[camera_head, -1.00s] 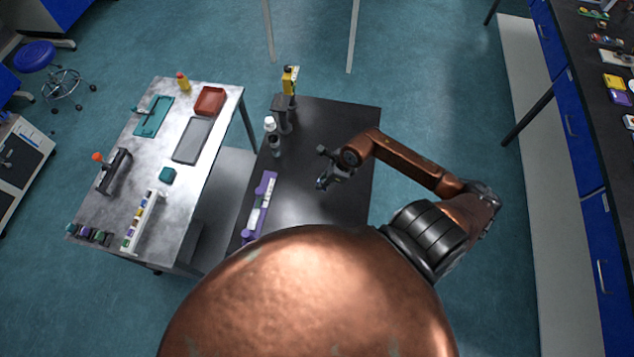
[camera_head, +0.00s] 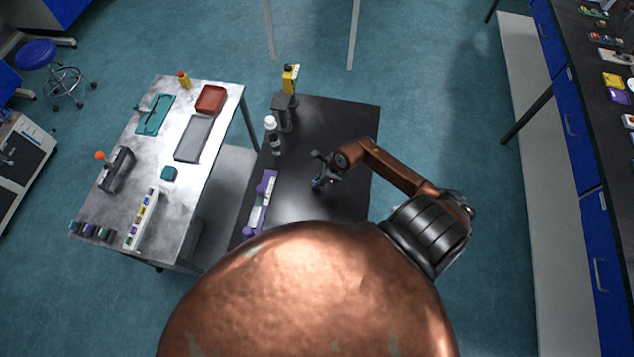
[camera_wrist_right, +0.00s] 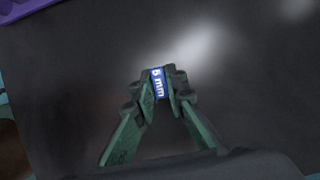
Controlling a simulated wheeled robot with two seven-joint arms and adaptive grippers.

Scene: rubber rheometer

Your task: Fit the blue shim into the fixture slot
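The blue shim (camera_wrist_right: 158,84), marked "5 mm" in white, is between the two fingertips of my right gripper (camera_wrist_right: 160,82) in the right wrist view. The fingers are closed on its sides. In the head view my right gripper (camera_head: 318,183) is over the middle of the black table, with a small bit of blue at its tips. A long purple holder with a pale strip (camera_head: 262,202), possibly the fixture, lies to its left, apart from it. A purple edge (camera_wrist_right: 28,8) also shows at the top left of the wrist view. I cannot make out a slot. My left gripper is not in view.
The black table (camera_head: 345,118) is bare around the gripper. A white-capped bottle (camera_head: 271,124), a dark bottle (camera_head: 277,146) and a dark stand (camera_head: 284,112) are at its far left. A metal table (camera_head: 140,180) with trays and a rack stands further left.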

